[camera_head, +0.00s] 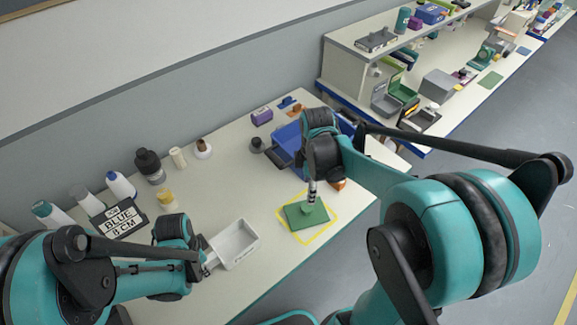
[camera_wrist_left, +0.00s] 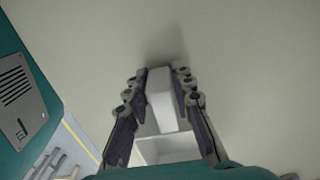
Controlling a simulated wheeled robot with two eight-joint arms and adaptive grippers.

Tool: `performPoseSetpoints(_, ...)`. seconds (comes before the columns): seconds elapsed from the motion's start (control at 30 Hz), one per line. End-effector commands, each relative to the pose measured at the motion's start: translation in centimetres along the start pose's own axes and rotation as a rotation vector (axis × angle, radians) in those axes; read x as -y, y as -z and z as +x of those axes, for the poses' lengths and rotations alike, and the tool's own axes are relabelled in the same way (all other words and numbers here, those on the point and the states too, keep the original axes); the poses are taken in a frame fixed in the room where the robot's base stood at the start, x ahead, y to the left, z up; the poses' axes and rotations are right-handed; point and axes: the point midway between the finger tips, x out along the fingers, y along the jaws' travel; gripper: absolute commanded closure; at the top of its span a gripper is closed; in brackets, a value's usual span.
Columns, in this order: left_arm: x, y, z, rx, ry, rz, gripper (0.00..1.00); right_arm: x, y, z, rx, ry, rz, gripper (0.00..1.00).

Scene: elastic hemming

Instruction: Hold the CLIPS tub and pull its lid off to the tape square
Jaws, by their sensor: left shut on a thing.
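The tub (camera_head: 234,244) is a pale grey, open-topped box on the near part of the table; its label is not legible. My left gripper (camera_head: 209,262) is shut on its near-left end. In the left wrist view, the left fingers (camera_wrist_left: 160,78) close on a whitish part of the tub (camera_wrist_left: 161,103). The green lid (camera_head: 297,217) lies within the yellow tape square (camera_head: 329,229), apart from the tub and turned a little. My right gripper (camera_head: 311,196) points down right above the lid's knob; whether its fingers grip the knob is too small to tell.
A blue bin (camera_head: 286,139) stands behind the right gripper, partly hidden. A sign reading BLUE 8CM (camera_head: 120,218), a dark bottle (camera_head: 149,166) and several small containers line the wall side. Table between tub and tape square is clear.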

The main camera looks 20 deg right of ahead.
Motion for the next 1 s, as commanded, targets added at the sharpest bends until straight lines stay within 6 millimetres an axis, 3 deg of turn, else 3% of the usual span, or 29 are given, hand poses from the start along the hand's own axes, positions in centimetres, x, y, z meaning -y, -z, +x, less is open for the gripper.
performPoseSetpoints(0.03,0.0,0.0,0.0,0.0,0.0,0.0,0.69,0.0,0.0,0.0,0.0,0.0,0.0,0.44)
performPoseSetpoints(0.1,0.0,0.0,0.0,0.0,0.0,0.0,0.53,0.0,0.0,0.0,0.0,0.0,0.0,0.44)
performPoseSetpoints(0.53,0.0,0.0,-0.7,0.0,0.0,0.0,0.53,0.0,0.0,0.0,0.0,0.0,0.0,0.44)
performPoseSetpoints(0.67,0.0,0.0,-2.2,0.0,0.0,0.0,0.53,0.0,0.0,0.0,0.0,0.0,0.0,0.44)
performPoseSetpoints(1.0,0.0,0.0,-8.4,0.0,0.0,0.0,0.53,0.0,0.0,0.0,0.0,0.0,0.0,0.44)
